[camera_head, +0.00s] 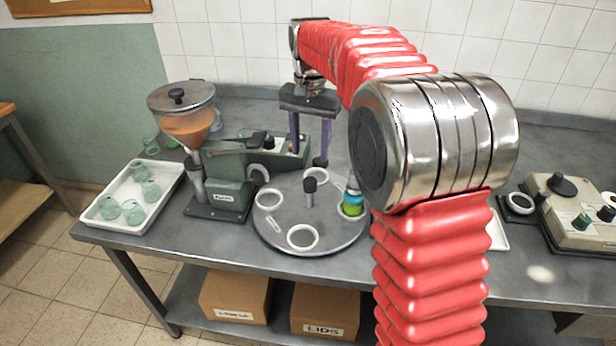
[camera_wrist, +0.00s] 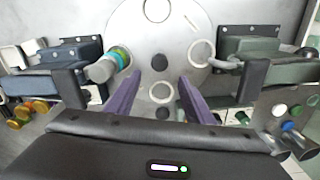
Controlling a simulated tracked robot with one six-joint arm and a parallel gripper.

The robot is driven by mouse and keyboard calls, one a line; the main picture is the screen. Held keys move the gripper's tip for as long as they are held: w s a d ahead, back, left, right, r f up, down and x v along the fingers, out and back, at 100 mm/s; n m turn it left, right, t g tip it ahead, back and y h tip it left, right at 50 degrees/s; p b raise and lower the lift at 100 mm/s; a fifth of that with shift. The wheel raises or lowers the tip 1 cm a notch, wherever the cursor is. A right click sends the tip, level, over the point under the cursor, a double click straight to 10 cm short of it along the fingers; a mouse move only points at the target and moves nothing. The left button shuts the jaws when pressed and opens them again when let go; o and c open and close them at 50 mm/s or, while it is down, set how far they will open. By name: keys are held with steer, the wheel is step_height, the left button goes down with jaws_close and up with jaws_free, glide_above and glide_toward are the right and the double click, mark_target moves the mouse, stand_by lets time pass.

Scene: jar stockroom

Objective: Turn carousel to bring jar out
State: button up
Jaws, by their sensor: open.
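The carousel (camera_head: 335,232) is a round grey disc on the bench with several white rings and a dark central knob (camera_head: 310,188). It also shows at the top of the wrist view (camera_wrist: 176,42). A jar (camera_head: 352,203) with green and blue bands stands in the ring at the carousel's right side; my arm partly hides it in the head view. It appears at the left in the wrist view (camera_wrist: 108,66). My gripper (camera_head: 307,161) is open and empty, with purple fingers pointing down above the carousel's far edge. In the wrist view a white ring (camera_wrist: 161,92) lies between the fingers.
A green filling machine (camera_head: 228,180) with an orange-filled hopper stands left of the carousel. A white tray (camera_head: 128,203) of green jars is at the far left. A beige control box (camera_head: 577,210) is at the right. Cardboard boxes (camera_head: 325,312) sit on the lower shelf.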

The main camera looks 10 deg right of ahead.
mark_target(308, 180)
step_height(308, 180, down, 10)
steer(key=shift+r, duration=0.1)
stand_by(0.4)
steer(key=shift+c, duration=0.5)
steer(key=c, duration=1)
steer(key=shift+a, duration=0.2)
jaws_close()
